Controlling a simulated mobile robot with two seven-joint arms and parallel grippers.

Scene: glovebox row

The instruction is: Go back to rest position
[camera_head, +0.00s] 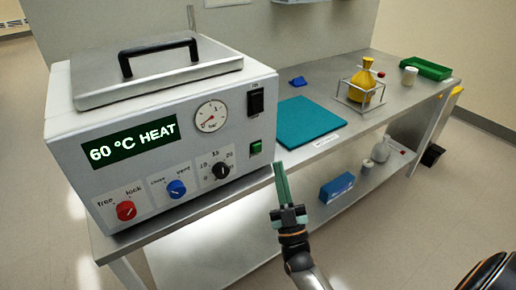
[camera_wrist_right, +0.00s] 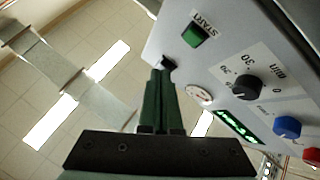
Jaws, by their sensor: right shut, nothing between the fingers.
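My right gripper (camera_head: 279,170) is in front of the right end of the heating machine (camera_head: 170,125), close to its green start button (camera_head: 256,147). Its green fingers are together and empty. The right wrist view also shows the shut fingers (camera_wrist_right: 163,80), with the start button (camera_wrist_right: 195,35) just beyond and to the right of the tips. I cannot tell whether the tips touch the panel. The machine's display reads 60 °C HEAT, and its lid with a black handle is down. My left gripper is not in view.
The machine stands on a metal bench (camera_head: 352,120). To its right are a teal mat (camera_head: 308,122), a yellow flask (camera_head: 363,78) in a wire stand, a white jar (camera_head: 410,76) and a green tray (camera_head: 428,67). A blue box (camera_head: 336,188) is on the lower shelf. The floor in front is clear.

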